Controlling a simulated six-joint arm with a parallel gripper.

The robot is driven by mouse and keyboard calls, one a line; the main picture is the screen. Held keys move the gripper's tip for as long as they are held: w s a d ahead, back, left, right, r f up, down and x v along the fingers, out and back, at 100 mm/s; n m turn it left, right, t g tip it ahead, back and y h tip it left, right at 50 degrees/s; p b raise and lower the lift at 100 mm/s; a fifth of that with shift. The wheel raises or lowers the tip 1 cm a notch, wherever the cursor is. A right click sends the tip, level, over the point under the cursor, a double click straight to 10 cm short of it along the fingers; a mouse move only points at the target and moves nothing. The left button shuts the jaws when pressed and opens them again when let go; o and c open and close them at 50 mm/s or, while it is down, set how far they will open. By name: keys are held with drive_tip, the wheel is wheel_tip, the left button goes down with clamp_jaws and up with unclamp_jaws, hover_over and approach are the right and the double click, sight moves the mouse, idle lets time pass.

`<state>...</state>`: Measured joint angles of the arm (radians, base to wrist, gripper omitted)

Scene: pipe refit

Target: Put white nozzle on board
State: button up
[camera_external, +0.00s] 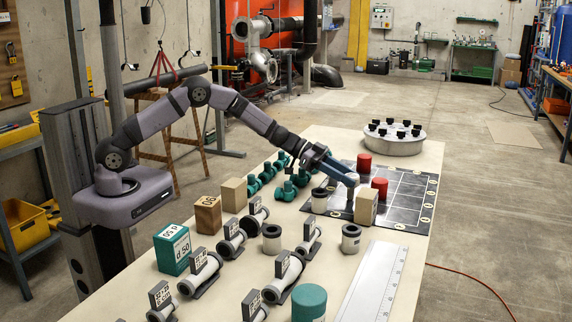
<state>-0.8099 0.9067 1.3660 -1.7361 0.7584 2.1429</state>
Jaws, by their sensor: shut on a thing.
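My gripper (350,180) is over the left part of the dark board (408,205), with its blue fingers pointing down and to the right. I cannot tell whether this thing touches the board. The board has a white grid and round marks along its edge. Two red cylinders (379,187) and a tan block (366,207) stand on or beside the board, close to my gripper.
Pipe pieces on dark holders (284,279) fill the front left. A round white stand (395,142) with black-topped parts is at the back. A long ruler (374,285) lies in front.

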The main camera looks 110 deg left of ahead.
drive_tip(key=shift+f+b, duration=0.15)
drive_tip(key=shift+b, duration=0.3)
drive_tip(key=o, duration=1.1)
drive_tip(key=shift+c, duration=0.2)
drive_tip(key=shift+r+p, duration=0.25)
drive_tip(key=shift+p, duration=0.2)
drive_tip(key=b+v, duration=0.3)
drive_tip(key=v, duration=0.9)
